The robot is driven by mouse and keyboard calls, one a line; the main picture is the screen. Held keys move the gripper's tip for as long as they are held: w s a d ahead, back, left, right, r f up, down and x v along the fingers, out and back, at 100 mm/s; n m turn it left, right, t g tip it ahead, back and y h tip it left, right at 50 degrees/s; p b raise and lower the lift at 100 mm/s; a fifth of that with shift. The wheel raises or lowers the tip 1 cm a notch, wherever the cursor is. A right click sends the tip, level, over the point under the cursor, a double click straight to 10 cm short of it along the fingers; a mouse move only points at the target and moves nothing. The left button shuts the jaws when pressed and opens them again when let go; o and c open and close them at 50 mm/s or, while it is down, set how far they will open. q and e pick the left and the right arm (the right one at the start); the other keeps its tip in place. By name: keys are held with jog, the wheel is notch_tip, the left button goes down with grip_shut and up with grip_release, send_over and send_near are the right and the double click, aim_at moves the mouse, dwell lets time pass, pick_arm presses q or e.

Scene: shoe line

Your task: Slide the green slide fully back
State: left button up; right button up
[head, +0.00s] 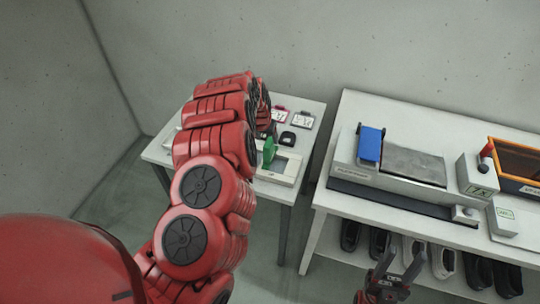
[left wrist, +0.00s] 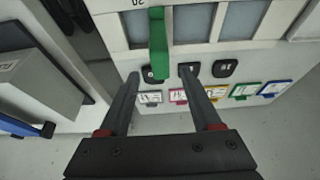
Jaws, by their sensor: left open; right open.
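The green slide (head: 269,153) stands up from a pale device (head: 285,176) on the small white table, just right of my left arm. In the left wrist view the green slide (left wrist: 158,42) runs down in front of grey windows, and its lower end shows between the fingertips of my left gripper (left wrist: 160,72). The two fingers are apart, one on each side, with gaps visible. In the head view my left arm hides most of this gripper and part of the device. My right gripper (head: 396,266) is open and empty, low in front of the right bench.
The right bench (head: 325,212) holds a grey machine with a blue block (head: 369,145), an orange-rimmed bin (head: 517,160) and small boxes. Shoes (head: 414,250) sit on its lower shelf. Colored tags (left wrist: 178,97) and black pieces lie beside the device.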

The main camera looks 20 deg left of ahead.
aim_at(267, 142)
pick_arm(q)
jog(key=shift+p+x, duration=0.3)
jog(key=shift+x, duration=0.5)
jog(key=x, duration=0.4)
jog(key=shift+w+a+f, duration=0.1)
jog(key=shift+w+f, duration=0.1)
jog(key=shift+f, duration=0.15)
jog(key=shift+w+a+f, duration=0.2)
jog(key=shift+w+f, duration=0.1)
jog(key=shift+f, duration=0.3)
jog(key=shift+w+d+f, duration=0.1)
jog(key=shift+w+f, duration=0.05)
jog(key=shift+f, duration=0.3)
jog(key=shift+w+d+f, duration=0.1)
jog(key=shift+d, duration=0.1)
jog(key=shift+c, duration=0.2)
grip_shut()
jog(key=shift+f, duration=0.1)
